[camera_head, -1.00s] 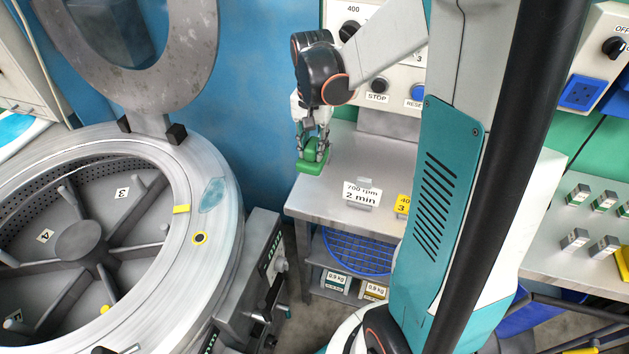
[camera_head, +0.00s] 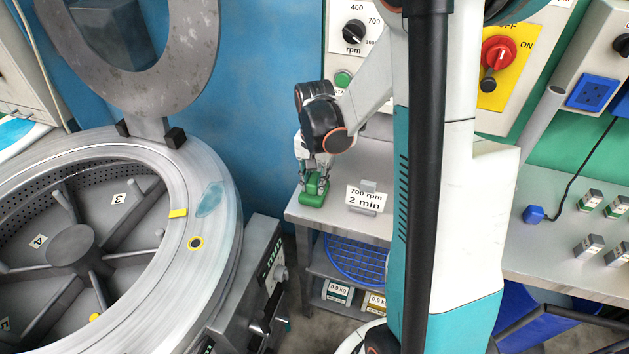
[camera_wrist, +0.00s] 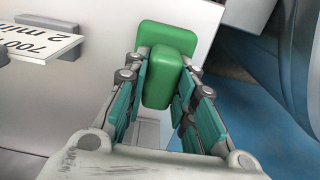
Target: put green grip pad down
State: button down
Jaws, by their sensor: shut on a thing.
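The green grip pad (camera_head: 313,197) is at the left end of the grey metal bench top (camera_head: 340,170) in the head view. It has a wider base and a raised block on top. My gripper (camera_head: 314,180) points down and is shut on the raised block. In the wrist view the grip pad (camera_wrist: 165,70) sits between both fingers of my gripper (camera_wrist: 163,88), near the bench edge. The pad looks to be at the bench surface, but I cannot tell whether it touches.
A sign reading "700 rpm 2 min" (camera_head: 366,199) stands right of the pad. The large round drum machine (camera_head: 205,200) is to the left, past a gap. A control panel (camera_head: 353,35) rises behind the bench. A blue basket (camera_head: 355,258) is on the shelf below.

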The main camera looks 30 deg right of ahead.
aim_at(314, 177)
jog(key=shift+f, duration=0.15)
jog(key=c, duration=1.3)
grip_release()
jog(key=shift+c, duration=0.2)
notch_tip(314, 177, up, 12)
jog(key=p, duration=0.4)
jog(key=shift+r, duration=0.2)
